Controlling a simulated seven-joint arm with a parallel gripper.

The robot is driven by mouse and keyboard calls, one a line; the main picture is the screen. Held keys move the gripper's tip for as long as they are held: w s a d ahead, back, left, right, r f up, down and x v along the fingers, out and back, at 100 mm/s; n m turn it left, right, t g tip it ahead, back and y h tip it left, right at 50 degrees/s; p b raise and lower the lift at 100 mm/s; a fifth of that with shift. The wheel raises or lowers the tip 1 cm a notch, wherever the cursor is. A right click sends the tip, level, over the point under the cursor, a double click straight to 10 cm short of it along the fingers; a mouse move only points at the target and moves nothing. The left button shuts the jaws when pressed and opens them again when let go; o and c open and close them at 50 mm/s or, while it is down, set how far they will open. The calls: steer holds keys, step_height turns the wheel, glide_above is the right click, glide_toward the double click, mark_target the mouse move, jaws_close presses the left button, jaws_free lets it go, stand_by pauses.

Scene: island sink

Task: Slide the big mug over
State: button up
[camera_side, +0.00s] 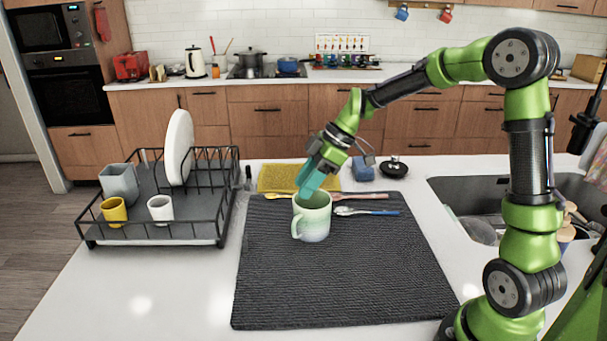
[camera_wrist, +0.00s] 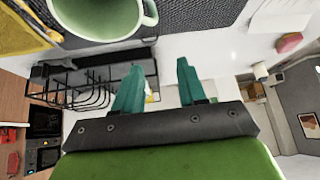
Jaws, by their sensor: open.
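The big mug (camera_side: 313,222), pale green fading to bluish-white, stands upright on the dark ribbed mat (camera_side: 330,285), its handle toward the camera's left. In the side view my gripper (camera_side: 306,190), with teal fingers, reaches down at the mug's rim. The tips overlap the rim there, and I cannot tell whether they touch it. In the wrist view the mug (camera_wrist: 100,22) is at the top left, cut off by the edge. It lies outside the gap between my two spread fingers (camera_wrist: 158,75), which hold nothing.
A dish rack (camera_side: 150,235) with a white plate, grey container, yellow cup and white cup stands left. Spoons (camera_side: 365,211) lie behind and right of the mug. A yellow sponge cloth (camera_side: 270,178) lies farther back. The sink (camera_side: 470,190) is right. The mat's front is clear.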

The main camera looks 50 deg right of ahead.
steer(key=w+d+r+m+g+h, duration=0.1)
steer(key=w+d+r+g+h, duration=0.3)
steer(key=d, duration=0.4)
step_height(320, 180, up, 2)
steer(key=shift+w+d+h, duration=0.15)
steer(key=shift+w+h, duration=0.55)
steer(key=shift+w, duration=0.2)
steer(key=shift+f, duration=0.15)
step_height(320, 180, down, 17)
steer(key=shift+r, duration=0.2)
steer(key=shift+c, duration=0.2)
jaws_close()
